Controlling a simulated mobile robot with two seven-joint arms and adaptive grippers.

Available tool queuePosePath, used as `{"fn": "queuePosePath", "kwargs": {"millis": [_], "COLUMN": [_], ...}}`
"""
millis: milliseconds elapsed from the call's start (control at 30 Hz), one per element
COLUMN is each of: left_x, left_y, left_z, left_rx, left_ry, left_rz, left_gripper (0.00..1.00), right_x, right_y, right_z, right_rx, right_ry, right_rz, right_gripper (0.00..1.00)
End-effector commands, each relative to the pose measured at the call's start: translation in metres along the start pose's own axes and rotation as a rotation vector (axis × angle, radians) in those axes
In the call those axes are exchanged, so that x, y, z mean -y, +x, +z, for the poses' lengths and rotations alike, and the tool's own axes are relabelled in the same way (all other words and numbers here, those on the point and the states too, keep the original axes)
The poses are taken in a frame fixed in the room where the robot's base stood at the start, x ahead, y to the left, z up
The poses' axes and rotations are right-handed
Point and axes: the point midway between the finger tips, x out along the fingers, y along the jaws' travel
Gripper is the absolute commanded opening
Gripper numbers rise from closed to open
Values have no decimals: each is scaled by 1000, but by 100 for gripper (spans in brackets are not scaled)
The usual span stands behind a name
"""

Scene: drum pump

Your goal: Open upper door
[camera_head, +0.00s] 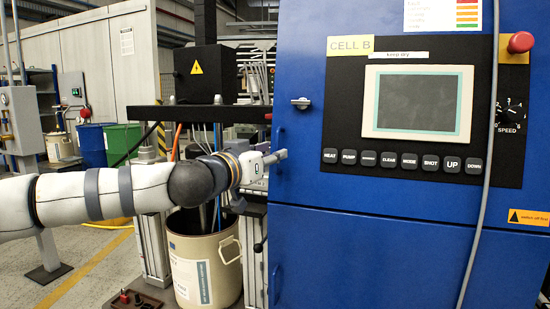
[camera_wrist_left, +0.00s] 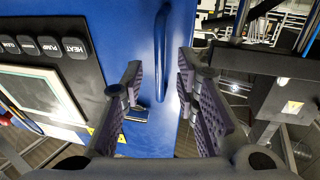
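The upper door of the blue cabinet (camera_head: 300,180) is shut, with a control panel on it. A blue bar handle (camera_wrist_left: 162,50) runs along the door's edge in the left wrist view. In the head view it is mostly hidden by my left gripper (camera_head: 281,156). In the left wrist view my left gripper (camera_wrist_left: 163,98) is open, with its two dark fingers apart. The handle shows between and beyond the fingers, with no visible grip on it. A small silver latch (camera_head: 300,102) sits on the door above the gripper. My right gripper is not in view.
The panel carries a screen (camera_head: 418,102), a row of buttons and a red knob (camera_head: 521,42). A grey cable (camera_head: 484,180) hangs across the cabinet front. A cream drum (camera_head: 205,265) and a metal frame stand below my left arm, left of the cabinet.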

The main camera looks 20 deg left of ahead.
Motion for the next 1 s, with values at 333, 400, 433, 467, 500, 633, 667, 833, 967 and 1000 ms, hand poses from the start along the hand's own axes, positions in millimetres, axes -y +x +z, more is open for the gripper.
{"fn": "queuePosePath", "kwargs": {"millis": [333, 400, 433, 467, 500, 633, 667, 833, 967, 1000], "left_x": [0, 0, 0, 0, 0, 0, 0, -1, -4, -6], "left_y": [15, 15, 15, 15, 15, 15, 15, 15, 18, 19], "left_z": [-2, -2, -2, -2, -2, -2, -2, -2, -2, -3], "left_rx": [-2, -2, -2, -2, -2, -2, -2, -2, 0, 0], "left_ry": [0, 0, 0, 0, 0, 0, 0, 1, 1, 1], "left_rz": [1, 1, 1, 1, 1, 1, 1, 2, 13, 19], "left_gripper": [28, 26, 19, 12, 3, 0, 0, 0, 0, 0], "right_x": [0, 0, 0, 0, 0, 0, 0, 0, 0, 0], "right_y": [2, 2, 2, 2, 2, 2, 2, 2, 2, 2], "right_z": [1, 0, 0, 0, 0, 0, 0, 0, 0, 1], "right_rx": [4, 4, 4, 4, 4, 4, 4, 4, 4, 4], "right_ry": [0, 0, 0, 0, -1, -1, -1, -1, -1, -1], "right_rz": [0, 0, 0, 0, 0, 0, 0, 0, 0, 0], "right_gripper": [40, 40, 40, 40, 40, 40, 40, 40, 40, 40]}}
